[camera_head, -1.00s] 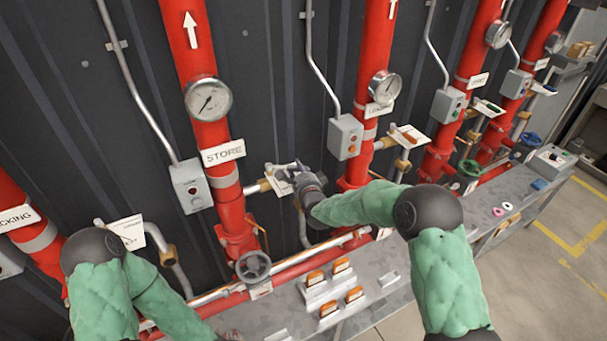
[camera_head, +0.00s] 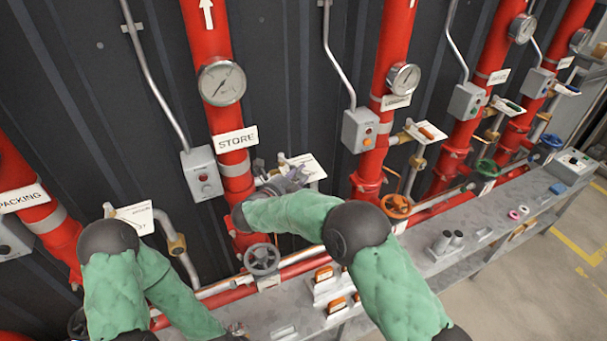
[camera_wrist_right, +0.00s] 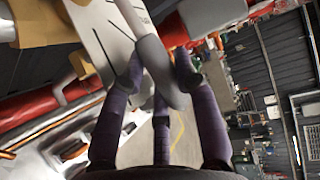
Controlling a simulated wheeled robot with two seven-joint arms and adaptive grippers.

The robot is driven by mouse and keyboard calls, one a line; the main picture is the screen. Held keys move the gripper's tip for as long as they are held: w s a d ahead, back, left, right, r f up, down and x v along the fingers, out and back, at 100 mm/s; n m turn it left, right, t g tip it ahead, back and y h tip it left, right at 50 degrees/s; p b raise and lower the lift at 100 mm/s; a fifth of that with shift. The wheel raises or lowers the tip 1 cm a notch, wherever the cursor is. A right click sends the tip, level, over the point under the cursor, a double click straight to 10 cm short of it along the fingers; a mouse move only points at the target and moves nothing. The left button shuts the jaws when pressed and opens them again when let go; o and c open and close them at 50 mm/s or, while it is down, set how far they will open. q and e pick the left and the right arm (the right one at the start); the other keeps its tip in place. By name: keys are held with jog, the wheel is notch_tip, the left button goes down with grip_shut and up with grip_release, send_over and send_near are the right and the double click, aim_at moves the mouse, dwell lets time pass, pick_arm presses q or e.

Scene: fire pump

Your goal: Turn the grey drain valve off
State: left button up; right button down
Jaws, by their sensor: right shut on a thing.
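The grey drain valve's lever (camera_wrist_right: 157,62) shows in the right wrist view as a rounded grey handle in front of a white label plate (camera_wrist_right: 100,28). My right gripper (camera_wrist_right: 165,85) has its purple-grey fingers closed around the handle. In the head view, my right gripper (camera_head: 290,178) is beside the STORE pipe (camera_head: 235,190), at the white label plate (camera_head: 308,167); it hides most of the valve there. My left gripper (camera_head: 236,331) is low at the bottom of the head view, largely hidden by my left arm, and its fingers cannot be made out.
A grey handwheel (camera_head: 262,260) sits below my right forearm. An orange handwheel (camera_head: 397,206) and an orange-lever valve (camera_head: 427,131) are to the right. A grey bench (camera_head: 425,272) with small fittings runs along the pipes. Open floor (camera_head: 540,290) lies at the lower right.

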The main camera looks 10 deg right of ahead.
jog(key=shift+s+a+f+m+g+h+b, duration=0.1)
jog(key=shift+s+a+m+g+h+b, duration=0.1)
jog(key=shift+a+m+g+h, duration=0.3)
jog(key=shift+s+a+m+g+h+b, duration=0.2)
jog(key=shift+a+m+g+h, duration=0.2)
jog(key=shift+m+g+h, duration=0.2)
jog(key=c, duration=0.9)
grip_release()
jog(key=shift+w, duration=0.1)
jog(key=v, duration=1.2)
